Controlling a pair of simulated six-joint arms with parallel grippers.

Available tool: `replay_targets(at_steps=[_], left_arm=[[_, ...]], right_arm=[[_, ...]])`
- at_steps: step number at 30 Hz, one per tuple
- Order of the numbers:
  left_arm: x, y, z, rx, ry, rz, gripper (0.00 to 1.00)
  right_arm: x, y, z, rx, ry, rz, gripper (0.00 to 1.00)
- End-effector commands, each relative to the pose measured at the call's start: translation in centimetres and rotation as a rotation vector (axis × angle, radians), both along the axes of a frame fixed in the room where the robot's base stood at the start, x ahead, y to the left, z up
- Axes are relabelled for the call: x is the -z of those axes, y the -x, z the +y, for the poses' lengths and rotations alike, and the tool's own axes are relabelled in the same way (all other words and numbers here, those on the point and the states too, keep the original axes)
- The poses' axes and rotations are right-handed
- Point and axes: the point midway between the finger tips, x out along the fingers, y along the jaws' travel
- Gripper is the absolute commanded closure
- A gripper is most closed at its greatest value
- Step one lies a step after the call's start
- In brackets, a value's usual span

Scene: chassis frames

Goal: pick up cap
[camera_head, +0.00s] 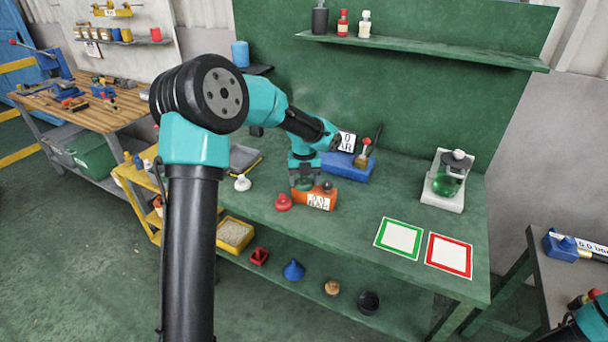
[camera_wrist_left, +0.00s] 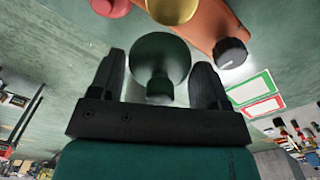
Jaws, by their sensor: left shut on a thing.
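My left gripper (camera_head: 303,180) is shut on a dark green round cap (camera_wrist_left: 158,62). In the left wrist view the cap's narrow knob sits between the two black fingers (camera_wrist_left: 157,85), its wide disc beyond them. In the head view the gripper is at the orange block (camera_head: 319,197) with a white label, and mostly hides the cap. I cannot tell whether the cap touches the block. A dark knob (camera_wrist_left: 230,52) and a brass round piece (camera_wrist_left: 172,9) are at the block in the wrist view. My right gripper is out of view.
A red cap-like piece (camera_head: 283,202) and a white one (camera_head: 242,183) lie left of the block. A blue block (camera_head: 348,168) stands behind. Green-framed (camera_head: 399,239) and red-framed (camera_head: 449,254) cards and a flask stand (camera_head: 442,196) are to the right. Bench between is clear.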

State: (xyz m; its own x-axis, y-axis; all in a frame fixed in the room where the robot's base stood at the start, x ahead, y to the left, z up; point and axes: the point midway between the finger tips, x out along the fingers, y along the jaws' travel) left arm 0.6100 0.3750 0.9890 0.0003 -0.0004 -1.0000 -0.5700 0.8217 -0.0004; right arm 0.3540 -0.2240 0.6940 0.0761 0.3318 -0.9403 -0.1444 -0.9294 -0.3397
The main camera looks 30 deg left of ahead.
Motion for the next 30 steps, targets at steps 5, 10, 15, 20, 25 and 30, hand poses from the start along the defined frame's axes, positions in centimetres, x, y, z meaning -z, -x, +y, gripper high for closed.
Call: replay_targets(at_steps=[5,10,15,20,25,30], left_arm=[[-0.5,3.7,-2.3,0.004,-0.001,0.001,0.59],[-0.8,6.9,-4.3,0.004,-0.001,-0.001,0.59],[-1.0,9.0,-5.5,0.004,-0.001,0.001,0.59],[-1.1,9.7,-6.0,0.002,-0.001,-0.001,0.59],[-1.1,9.8,-6.0,0.001,-0.001,-0.001,0.59],[-1.1,9.8,-6.0,0.001,0.000,0.000,0.59]], right_arm=[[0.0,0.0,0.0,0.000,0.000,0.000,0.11],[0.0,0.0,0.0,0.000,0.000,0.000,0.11],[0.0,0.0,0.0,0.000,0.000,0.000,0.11],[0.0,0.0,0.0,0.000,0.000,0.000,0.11],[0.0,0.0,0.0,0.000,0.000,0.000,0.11],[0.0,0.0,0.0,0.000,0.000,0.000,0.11]])
